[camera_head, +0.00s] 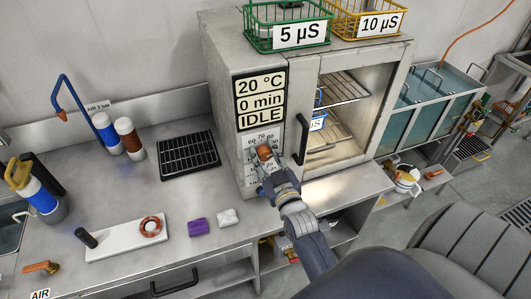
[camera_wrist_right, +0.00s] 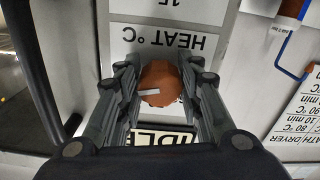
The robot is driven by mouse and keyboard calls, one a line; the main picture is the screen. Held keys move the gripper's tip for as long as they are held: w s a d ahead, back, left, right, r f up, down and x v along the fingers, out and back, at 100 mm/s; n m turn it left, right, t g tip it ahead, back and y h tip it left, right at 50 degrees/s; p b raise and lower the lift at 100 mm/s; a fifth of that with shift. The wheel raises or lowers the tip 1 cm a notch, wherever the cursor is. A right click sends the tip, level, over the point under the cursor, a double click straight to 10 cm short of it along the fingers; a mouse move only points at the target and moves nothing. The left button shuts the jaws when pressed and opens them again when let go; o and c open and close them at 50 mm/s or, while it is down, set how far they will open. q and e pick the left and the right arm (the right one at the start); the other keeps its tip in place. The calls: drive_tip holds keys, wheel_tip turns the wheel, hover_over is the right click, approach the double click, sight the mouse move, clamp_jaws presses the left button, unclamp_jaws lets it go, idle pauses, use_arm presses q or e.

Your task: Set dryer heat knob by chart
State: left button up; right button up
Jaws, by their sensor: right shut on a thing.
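The dryer (camera_head: 222,70) is a grey metal cabinet with its chamber open to view. Its display (camera_head: 261,100) reads 20 °C, 0 min, IDLE. The orange-brown heat knob (camera_head: 264,151) sits below the display, with part of its numbered scale showing around it. My right gripper (camera_head: 268,166) is shut on the knob. In the wrist view, upside down, the fingers grip the knob (camera_wrist_right: 161,84) from both sides; its white mark points left and the HEAT °C label (camera_wrist_right: 170,42) shows. The chart (camera_wrist_right: 304,112) at the right is cut off; 80 °C and 90 °C lines show. My left gripper is not in view.
Green (camera_head: 270,37) and yellow (camera_head: 345,22) baskets, labelled 5 µS and 10 µS, stand on the dryer. A black handle (camera_head: 301,139) is right of the knob. The bench holds a black rack (camera_head: 188,152), purple block (camera_head: 198,227) and white block (camera_head: 228,217).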

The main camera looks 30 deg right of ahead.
drive_tip(key=shift+m, duration=0.7)
drive_tip(key=o, duration=1.1)
drive_tip(key=shift+c, duration=0.2)
drive_tip(key=shift+s, duration=0.1)
drive_tip(key=v, duration=0.7)
drive_tip(key=shift+s+a+f, duration=0.1)
drive_tip(key=shift+a, duration=0.05)
